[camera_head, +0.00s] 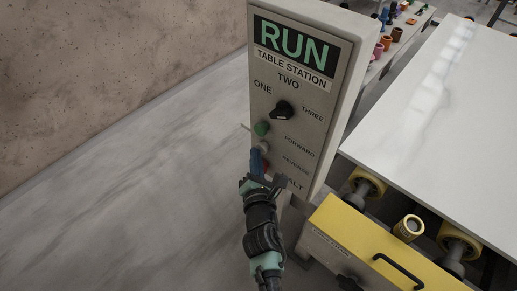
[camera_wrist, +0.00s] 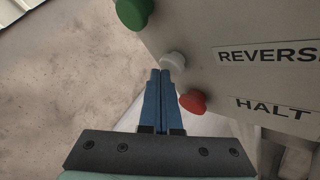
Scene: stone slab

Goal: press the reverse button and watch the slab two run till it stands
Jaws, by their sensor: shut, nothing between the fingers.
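The grey control panel (camera_head: 322,115) reads "RUN" above "TABLE STATION". The white button (camera_wrist: 173,62) beside the REVERSE label (camera_wrist: 268,55) also shows in the head view (camera_head: 264,147). My gripper (camera_wrist: 160,73) has its blue fingers shut and empty. Its tips overlap the lower left edge of the white button in the wrist view; I cannot tell whether they touch it. In the head view, my gripper (camera_head: 255,155) is at the panel's lower left. A white marble slab (camera_head: 445,100) lies on yellow-ended rollers at the right. I see no number on it.
The green button (camera_wrist: 133,12) is above the white one, and the red button (camera_wrist: 193,103) is close below, beside my fingers. A black selector knob (camera_head: 283,110) sits among ONE, TWO and THREE. A yellow box (camera_head: 365,245) stands right of my arm.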

